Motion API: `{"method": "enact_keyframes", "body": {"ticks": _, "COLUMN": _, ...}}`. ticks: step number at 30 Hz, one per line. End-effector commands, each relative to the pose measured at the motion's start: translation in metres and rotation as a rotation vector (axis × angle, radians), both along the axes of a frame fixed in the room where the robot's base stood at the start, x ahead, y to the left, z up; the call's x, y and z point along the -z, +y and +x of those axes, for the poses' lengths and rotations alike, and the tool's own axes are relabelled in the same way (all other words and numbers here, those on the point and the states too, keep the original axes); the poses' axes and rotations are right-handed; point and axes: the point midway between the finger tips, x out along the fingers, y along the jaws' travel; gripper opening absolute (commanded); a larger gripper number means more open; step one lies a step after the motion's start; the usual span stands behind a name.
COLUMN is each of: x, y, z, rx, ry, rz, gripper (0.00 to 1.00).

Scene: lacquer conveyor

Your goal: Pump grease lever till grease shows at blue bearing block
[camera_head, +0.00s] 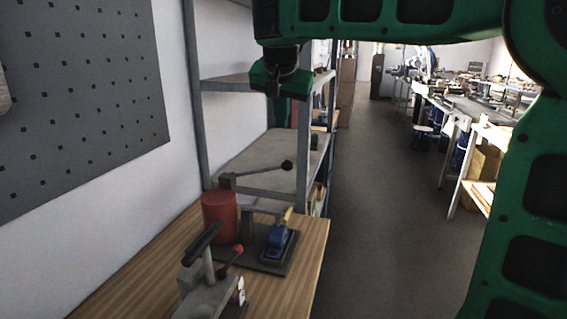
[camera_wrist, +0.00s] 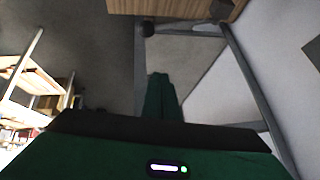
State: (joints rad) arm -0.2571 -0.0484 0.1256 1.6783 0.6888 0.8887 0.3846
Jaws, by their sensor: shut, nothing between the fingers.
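The grease pump has a red cylinder (camera_head: 220,218) at the back of the wooden bench in the head view. Its grey lever (camera_head: 255,171) extends right, nearly level, to a black ball knob (camera_head: 287,166). The knob also shows near the top of the wrist view (camera_wrist: 147,29). The blue bearing block (camera_head: 278,240) sits right of the cylinder on a dark plate, with a yellow piece above it; I cannot tell whether any grease shows. My gripper (camera_head: 273,88) is shut and empty, above the lever and apart from it; its fingers also show in the wrist view (camera_wrist: 160,78).
Metal shelving (camera_head: 255,160) rises behind the bench, and a pegboard (camera_head: 80,90) hangs left. The floor aisle (camera_head: 375,200) to the right is clear. Cluttered workbenches (camera_head: 480,112) line its far side.

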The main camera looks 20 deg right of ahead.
Motion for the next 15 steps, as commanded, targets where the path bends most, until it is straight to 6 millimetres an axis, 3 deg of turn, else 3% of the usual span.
{"method": "enact_keyframes", "body": {"ticks": 6, "x": -0.012, "y": 0.021, "z": 0.012, "rx": 0.0, "ry": -0.033, "rz": 0.019, "gripper": 0.0}}
{"method": "enact_keyframes", "body": {"ticks": 15, "x": -0.013, "y": 0.023, "z": 0.012, "rx": 0.001, "ry": -0.037, "rz": 0.021, "gripper": 0.0}}
